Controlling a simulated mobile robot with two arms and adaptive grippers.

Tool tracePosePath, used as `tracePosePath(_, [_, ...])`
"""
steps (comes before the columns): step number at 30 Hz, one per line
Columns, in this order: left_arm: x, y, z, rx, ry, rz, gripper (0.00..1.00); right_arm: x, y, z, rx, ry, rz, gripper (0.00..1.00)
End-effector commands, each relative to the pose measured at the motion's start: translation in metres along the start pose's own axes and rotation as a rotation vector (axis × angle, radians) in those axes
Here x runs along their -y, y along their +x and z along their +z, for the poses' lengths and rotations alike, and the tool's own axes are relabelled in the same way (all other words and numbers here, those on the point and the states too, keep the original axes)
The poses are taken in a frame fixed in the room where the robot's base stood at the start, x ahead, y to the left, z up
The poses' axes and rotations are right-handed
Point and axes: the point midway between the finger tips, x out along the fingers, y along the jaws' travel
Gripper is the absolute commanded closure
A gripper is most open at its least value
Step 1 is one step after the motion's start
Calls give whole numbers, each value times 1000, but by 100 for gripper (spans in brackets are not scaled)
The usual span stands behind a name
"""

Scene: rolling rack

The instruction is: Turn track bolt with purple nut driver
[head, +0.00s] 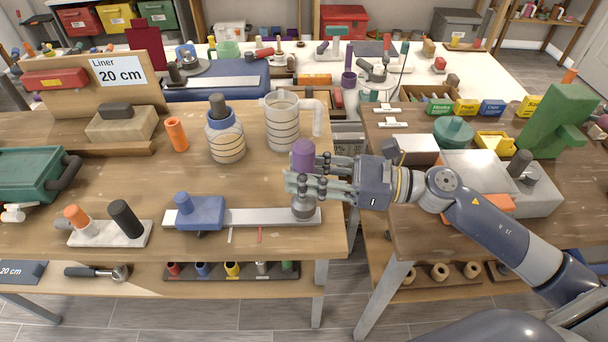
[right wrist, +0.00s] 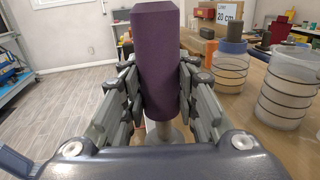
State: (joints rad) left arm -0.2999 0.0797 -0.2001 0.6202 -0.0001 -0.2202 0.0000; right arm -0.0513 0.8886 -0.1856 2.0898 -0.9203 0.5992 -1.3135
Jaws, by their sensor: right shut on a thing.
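The purple nut driver (head: 303,155) stands about upright near the right edge of the left table. My right gripper (head: 303,186) comes in from the right and is shut on its handle. In the right wrist view the purple handle (right wrist: 157,60) sits between both fingers, with a pale shaft (right wrist: 162,132) below. Under the gripper is a grey round metal piece (head: 304,208) at the right end of the pale flat track (head: 262,217). The fingers hide where driver and bolt meet, so I cannot tell if they touch. My left gripper is not in view.
A blue block (head: 200,212) sits on the track's left part. A ringed jug (head: 283,122) and a blue-topped ringed container (head: 226,137) stand behind. A gap separates this table from the right table (head: 430,235). The table's middle is mostly clear.

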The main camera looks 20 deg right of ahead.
Motion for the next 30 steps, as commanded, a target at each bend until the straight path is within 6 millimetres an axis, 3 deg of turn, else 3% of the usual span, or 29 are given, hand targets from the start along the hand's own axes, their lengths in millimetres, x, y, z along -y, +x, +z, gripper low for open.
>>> tracePosePath(30, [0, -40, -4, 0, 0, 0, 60, 0, 0, 64, 1, -3, -2, 100])
